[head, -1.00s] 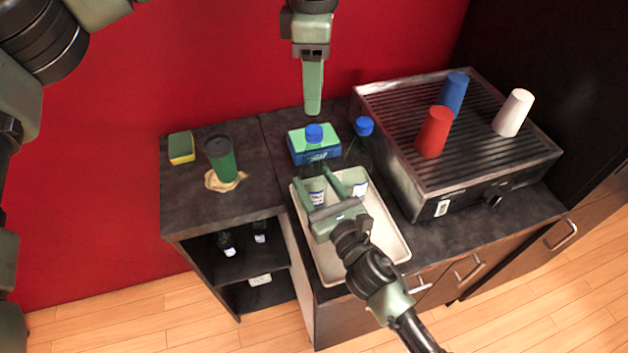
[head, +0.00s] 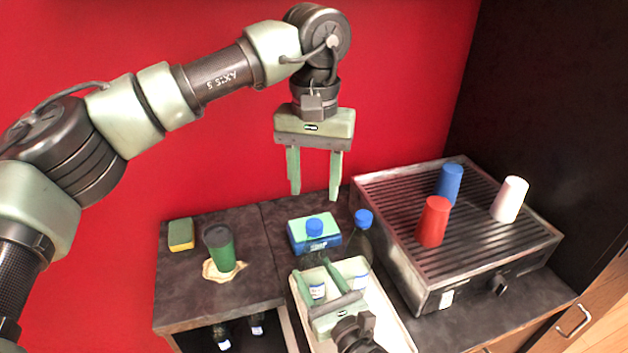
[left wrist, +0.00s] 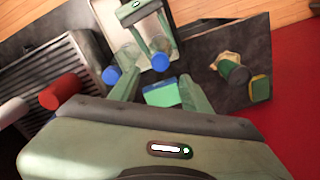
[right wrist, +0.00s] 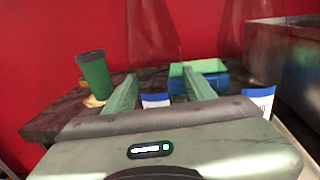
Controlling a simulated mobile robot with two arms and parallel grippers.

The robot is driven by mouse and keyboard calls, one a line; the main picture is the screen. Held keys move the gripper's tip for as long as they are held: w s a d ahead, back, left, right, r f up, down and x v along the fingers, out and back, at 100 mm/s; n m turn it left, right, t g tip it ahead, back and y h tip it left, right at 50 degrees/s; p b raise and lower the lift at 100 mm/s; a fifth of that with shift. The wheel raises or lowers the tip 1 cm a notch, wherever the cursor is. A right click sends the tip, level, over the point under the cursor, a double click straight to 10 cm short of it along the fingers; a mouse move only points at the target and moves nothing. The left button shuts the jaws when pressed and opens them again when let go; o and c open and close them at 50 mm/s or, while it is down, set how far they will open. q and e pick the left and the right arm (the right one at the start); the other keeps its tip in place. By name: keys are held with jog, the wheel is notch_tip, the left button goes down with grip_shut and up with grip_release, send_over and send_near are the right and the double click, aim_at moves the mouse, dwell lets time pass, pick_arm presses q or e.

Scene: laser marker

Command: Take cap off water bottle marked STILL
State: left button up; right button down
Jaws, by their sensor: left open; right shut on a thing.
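Two clear bottles with blue caps stand in the tray. The left bottle (head: 317,291) has its cap (head: 314,226) on; its label also shows in the right wrist view (right wrist: 155,100). My right gripper (head: 314,270) is shut around this bottle's body. The other bottle (head: 360,281), also capped (head: 363,218), stands just right of it. I cannot read STILL on either label. My left gripper (head: 315,194) is open and empty, pointing down above and behind the held bottle. In the left wrist view, the held bottle's cap (left wrist: 160,62) lies beyond the open fingers.
A pale tray (head: 392,327) lies under the bottles. A blue and green box (head: 299,232) is behind them. A grill (head: 400,215) with red, blue and white cups is at right. A green cup (head: 222,254) and a sponge (head: 181,235) are on the left counter.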

aim_at(314, 223)
pick_arm(q)
jog(key=shift+m, duration=1.1)
jog(key=shift+a+f+m, duration=0.1)
jog(key=shift+f+m, duration=0.2)
jog(key=shift+f, duration=0.05)
notch_tip(314, 223, down, 7)
jog(key=shift+f, duration=0.2)
grip_shut()
